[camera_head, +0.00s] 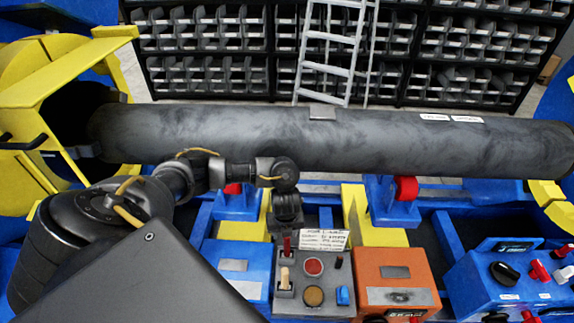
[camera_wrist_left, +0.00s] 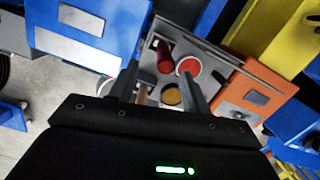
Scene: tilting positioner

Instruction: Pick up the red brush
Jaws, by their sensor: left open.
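A small upright red piece (camera_head: 287,243), which may be the red brush, stands at the back left of a grey panel box (camera_head: 322,262). It also shows as a red cylinder in the left wrist view (camera_wrist_left: 165,58). My left gripper (camera_head: 288,228) hangs over the back left of that box, pointing down. In the left wrist view its two fingers (camera_wrist_left: 160,82) are apart with nothing held between them. The red cylinder lies just beyond the fingertips. Bristles cannot be made out. My right gripper is not in view.
The panel also carries a beige handle (camera_head: 284,278), a red round button (camera_head: 313,267), an orange one (camera_head: 313,297) and a blue switch (camera_head: 342,295). An orange box (camera_head: 397,272) and a blue box (camera_head: 236,265) flank it. A large dark pipe (camera_head: 380,143) runs behind.

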